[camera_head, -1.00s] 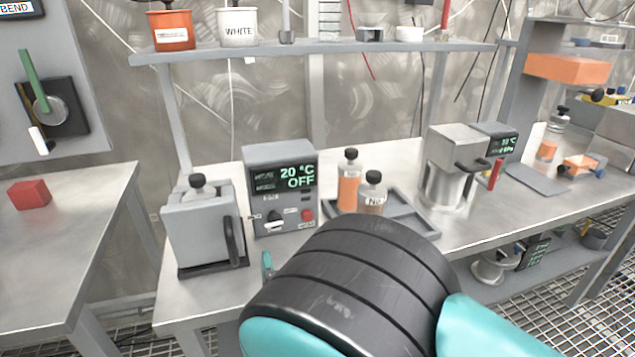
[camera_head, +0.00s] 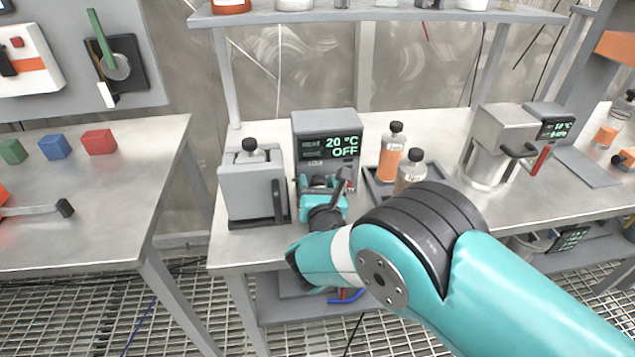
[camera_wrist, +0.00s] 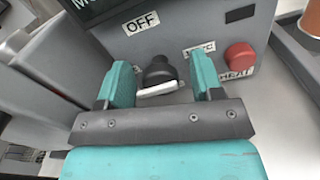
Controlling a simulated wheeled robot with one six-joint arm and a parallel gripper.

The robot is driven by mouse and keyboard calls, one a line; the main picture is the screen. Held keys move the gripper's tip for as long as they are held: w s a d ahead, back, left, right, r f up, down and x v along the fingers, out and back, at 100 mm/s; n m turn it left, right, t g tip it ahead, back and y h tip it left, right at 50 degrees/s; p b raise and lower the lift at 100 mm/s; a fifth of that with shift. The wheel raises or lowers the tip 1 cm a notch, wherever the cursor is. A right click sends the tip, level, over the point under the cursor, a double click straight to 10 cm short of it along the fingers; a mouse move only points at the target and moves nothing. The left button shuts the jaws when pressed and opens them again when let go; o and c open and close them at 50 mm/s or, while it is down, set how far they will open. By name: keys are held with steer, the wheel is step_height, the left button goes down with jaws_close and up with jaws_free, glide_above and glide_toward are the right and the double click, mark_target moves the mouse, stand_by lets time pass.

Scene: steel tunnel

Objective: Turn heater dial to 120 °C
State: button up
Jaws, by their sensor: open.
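The grey heater control box (camera_head: 326,122) stands on the steel bench, and its display (camera_head: 341,147) reads 20 °C and OFF. In the wrist view its black dial (camera_wrist: 159,72) sits between my fingers, with a white pointer bar below it. An OFF label (camera_wrist: 140,23) is above left of the dial, a partly hidden °C label (camera_wrist: 200,49) to its right, and a red HEAT button (camera_wrist: 239,57) further right. My gripper (camera_wrist: 160,84) is open, its teal fingers on either side of the dial with gaps visible. In the head view my gripper (camera_head: 322,190) covers the dial.
A grey metal block with a handle (camera_head: 251,190) stands close on the left of the control box. A shelf runs above the bench.

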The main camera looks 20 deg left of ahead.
steer(key=c, duration=0.9)
steer(key=shift+m+b, duration=0.4)
steer(key=shift+b, duration=0.05)
steer(key=m+b, duration=0.1)
steer(key=m, duration=0.1)
steer(key=m+b, duration=0.1)
steer(key=b, duration=0.1)
steer(key=shift+w+f+m, duration=0.1)
steer(key=shift+f+m, duration=0.1)
steer(key=shift+m, duration=0.2)
steer(key=m+b, duration=0.4)
steer(key=shift+m, duration=0.3)
steer(key=m+b, duration=0.5)
steer(key=shift+f+m, duration=0.1)
steer(key=shift+m, duration=0.3)
steer(key=shift+m+b, duration=0.65)
steer(key=shift+m, duration=0.25)
